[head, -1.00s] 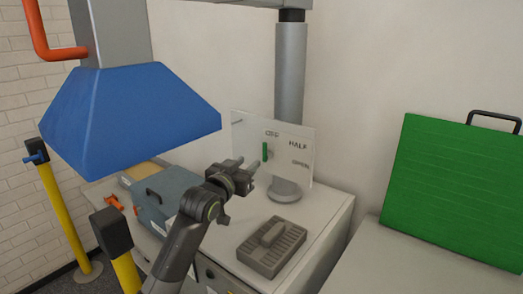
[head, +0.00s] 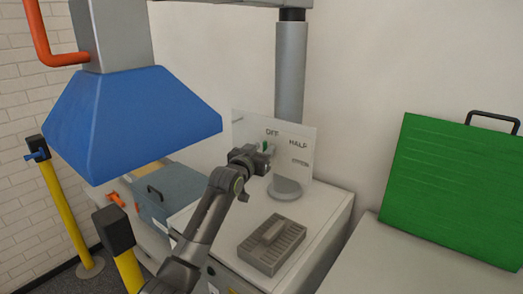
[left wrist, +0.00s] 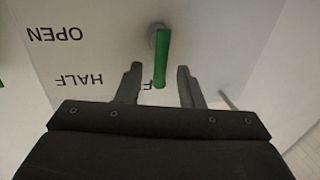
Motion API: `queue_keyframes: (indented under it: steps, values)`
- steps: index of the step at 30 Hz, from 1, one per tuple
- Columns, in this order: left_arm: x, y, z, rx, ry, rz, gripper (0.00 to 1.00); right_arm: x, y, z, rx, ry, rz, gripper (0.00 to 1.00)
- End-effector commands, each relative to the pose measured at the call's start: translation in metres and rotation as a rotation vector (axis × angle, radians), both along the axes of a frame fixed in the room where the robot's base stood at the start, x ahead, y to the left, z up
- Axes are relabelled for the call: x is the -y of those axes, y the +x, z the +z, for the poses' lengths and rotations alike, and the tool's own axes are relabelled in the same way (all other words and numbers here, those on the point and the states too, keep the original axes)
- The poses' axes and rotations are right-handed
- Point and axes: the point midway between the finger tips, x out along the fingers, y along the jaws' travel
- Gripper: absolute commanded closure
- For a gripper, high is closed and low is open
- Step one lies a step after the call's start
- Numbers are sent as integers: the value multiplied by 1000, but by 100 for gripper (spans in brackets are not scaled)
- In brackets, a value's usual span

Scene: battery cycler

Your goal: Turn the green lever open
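The green lever (left wrist: 162,55) sits on a round grey hub on the upright white panel (left wrist: 95,25). In the left wrist view it points toward the partly hidden OFF label, with HALF and OPEN to the left. In the head view the lever (head: 268,146) is largely covered by my left gripper (head: 266,156). In the left wrist view the left gripper (left wrist: 159,68) is open, with one finger on each side of the lever's end and a gap on both sides. My right gripper is not in view.
A blue hood (head: 130,115) hangs at the left, near the arm. A grey ribbed block (head: 272,246) lies on the white cabinet top (head: 325,215). A grey post (head: 290,80) stands behind the panel. A green case (head: 460,190) stands at the right.

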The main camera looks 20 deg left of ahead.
Motion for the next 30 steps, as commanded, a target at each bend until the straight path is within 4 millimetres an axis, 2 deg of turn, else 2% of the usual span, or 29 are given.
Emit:
queue_keyframes:
  steps: [5,13,23,30]
  values:
    - [0,0,0,0,0,0,66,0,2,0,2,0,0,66]
    - [0,0,0,0,0,0,100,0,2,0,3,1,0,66]
    - [1,-1,-1,9,25,0,100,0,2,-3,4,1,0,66]
    - [5,-2,-4,50,136,-1,100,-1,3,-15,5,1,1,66]
